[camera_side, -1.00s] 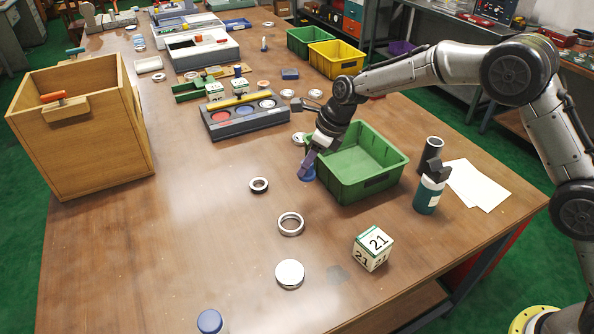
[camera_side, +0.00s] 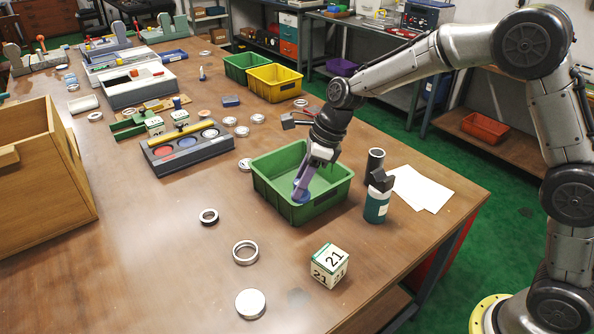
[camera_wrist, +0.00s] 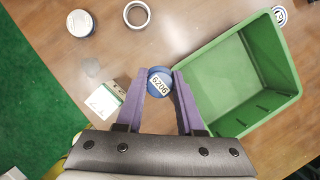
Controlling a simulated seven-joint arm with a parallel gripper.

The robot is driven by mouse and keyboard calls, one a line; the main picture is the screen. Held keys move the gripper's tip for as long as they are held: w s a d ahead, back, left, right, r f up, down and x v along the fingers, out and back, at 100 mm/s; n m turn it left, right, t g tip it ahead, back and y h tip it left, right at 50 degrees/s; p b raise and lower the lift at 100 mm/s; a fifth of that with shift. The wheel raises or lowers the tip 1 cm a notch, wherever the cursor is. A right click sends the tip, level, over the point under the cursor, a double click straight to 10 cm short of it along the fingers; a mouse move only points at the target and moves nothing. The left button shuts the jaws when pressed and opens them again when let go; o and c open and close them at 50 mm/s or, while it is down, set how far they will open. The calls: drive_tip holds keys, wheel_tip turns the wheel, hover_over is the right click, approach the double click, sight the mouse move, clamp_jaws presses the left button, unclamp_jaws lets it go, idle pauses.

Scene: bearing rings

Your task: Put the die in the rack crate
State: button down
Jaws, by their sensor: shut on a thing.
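A white cube with green edges and "21" on its faces, the likely die (camera_side: 329,265), sits on the table in front of the green crate (camera_side: 325,200). It partly shows behind my left finger in the wrist view (camera_wrist: 104,100). My gripper (camera_side: 303,188) is shut on a blue round piece (camera_side: 300,196), marked "6206" in the wrist view (camera_wrist: 159,82). In the side view the piece overlaps the crate's front left wall; in the wrist view it is just left of the crate's rim (camera_wrist: 210,55). The crate looks empty. I cannot tell which container is the rack crate.
A metal ring (camera_side: 246,252), a dark ring (camera_side: 208,216) and a silver disc (camera_side: 250,303) lie left of the cube. A teal bottle (camera_side: 377,204) and dark cylinder (camera_side: 375,160) stand right of the crate. A wooden box (camera_side: 40,190) is at left.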

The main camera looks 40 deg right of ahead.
drive_tip(key=w+d+m, duration=0.1)
drive_tip(key=d+m, duration=0.1)
drive_tip(key=d, duration=0.9)
approach(290, 187)
drive_tip(key=shift+w+a+f+t, duration=0.15)
drive_tip(key=shift+a, duration=0.25)
drive_tip(key=shift+w+a+f+t, duration=0.15)
drive_tip(key=shift+a, duration=0.3)
drive_tip(key=shift+w+f, duration=0.1)
drive_tip(key=shift+f, duration=1.5)
drive_tip(key=shift+f, duration=0.1)
drive_tip(key=c, duration=0.5)
unclamp_jaws()
